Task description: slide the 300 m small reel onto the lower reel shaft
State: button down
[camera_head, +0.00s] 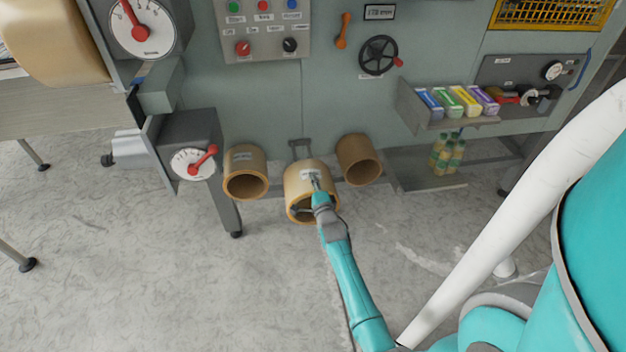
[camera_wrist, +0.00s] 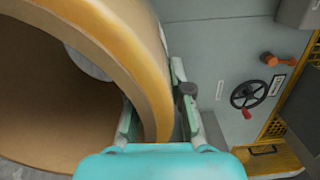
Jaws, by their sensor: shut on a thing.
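A tan cardboard-like small reel (camera_head: 297,183) is in my gripper (camera_head: 316,184), in front of the machine's lower front, open end toward me. Its label is too small to read. In the wrist view my gripper (camera_wrist: 155,100) is shut on the wall of the reel (camera_wrist: 120,45), one finger inside the bore and one outside. A pale cylinder (camera_head: 131,148) sticks out low on the machine's left side, behind the lower dial. It may be the lower reel shaft; I cannot tell.
Similar reels hang left (camera_head: 236,160) and right (camera_head: 352,150) of the held one. A bracket (camera_head: 300,146) shows behind it. The lower dial box (camera_head: 190,130) and its leg stand left. A large reel (camera_head: 55,40) is upper left. Floor in front is clear.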

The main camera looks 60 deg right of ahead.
jog(key=shift+d+f, duration=0.15)
jog(key=shift+f, duration=0.85)
jog(key=shift+d+f, duration=0.1)
jog(key=shift+f, duration=0.85)
jog(key=shift+a+f, duration=0.1)
